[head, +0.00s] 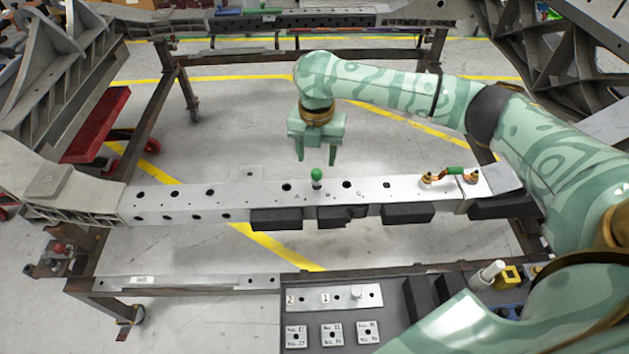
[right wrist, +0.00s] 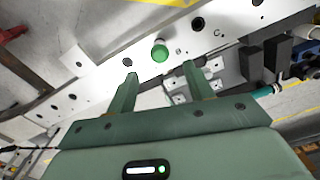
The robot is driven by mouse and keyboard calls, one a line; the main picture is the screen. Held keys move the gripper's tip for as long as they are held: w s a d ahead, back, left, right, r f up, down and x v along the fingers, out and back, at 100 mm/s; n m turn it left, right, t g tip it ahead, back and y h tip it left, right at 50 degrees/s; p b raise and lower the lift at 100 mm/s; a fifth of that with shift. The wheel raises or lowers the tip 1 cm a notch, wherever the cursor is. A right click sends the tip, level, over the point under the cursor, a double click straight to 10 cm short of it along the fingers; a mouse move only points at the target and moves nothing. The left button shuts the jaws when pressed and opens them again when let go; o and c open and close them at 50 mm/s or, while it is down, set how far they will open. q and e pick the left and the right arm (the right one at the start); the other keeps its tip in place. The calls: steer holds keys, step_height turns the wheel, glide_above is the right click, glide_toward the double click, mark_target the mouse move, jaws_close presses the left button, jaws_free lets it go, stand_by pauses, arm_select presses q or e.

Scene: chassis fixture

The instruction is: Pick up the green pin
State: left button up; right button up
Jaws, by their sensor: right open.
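The green pin (head: 317,175) stands upright in the silver chassis beam, its round green head above the top face. In the right wrist view the green pin (right wrist: 160,51) shows beyond the fingertips, roughly between them and a little toward the left one. My right gripper (head: 317,157) is open and empty, just above and behind the pin in the head view. Its two fingers also show in the right wrist view (right wrist: 160,72). No contact with the pin is visible. My left gripper is not in view.
The silver beam (head: 235,196) has several dark holes. A copper-coloured part with a green grip (head: 454,170) sits on its right end. Black blocks (head: 276,219) hang along its front. A tray in front holds a pale plate (head: 310,298) and small labelled blocks (head: 332,334).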

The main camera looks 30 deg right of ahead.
mark_target(317, 171)
step_height(317, 171, down, 3)
steer(key=shift+f+b, duration=0.2)
steer(key=shift+b, duration=0.3)
step_height(317, 171, down, 5)
steer(key=b, duration=0.3)
steer(key=shift+w+d+f+b, duration=0.15)
steer(key=shift+f+b, duration=0.05)
steer(key=shift+b, duration=0.1)
steer(key=shift+r, duration=0.2)
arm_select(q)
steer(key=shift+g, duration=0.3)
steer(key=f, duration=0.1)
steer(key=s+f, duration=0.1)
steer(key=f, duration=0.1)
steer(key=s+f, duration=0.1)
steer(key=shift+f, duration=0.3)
arm_select(e)
jaws_close()
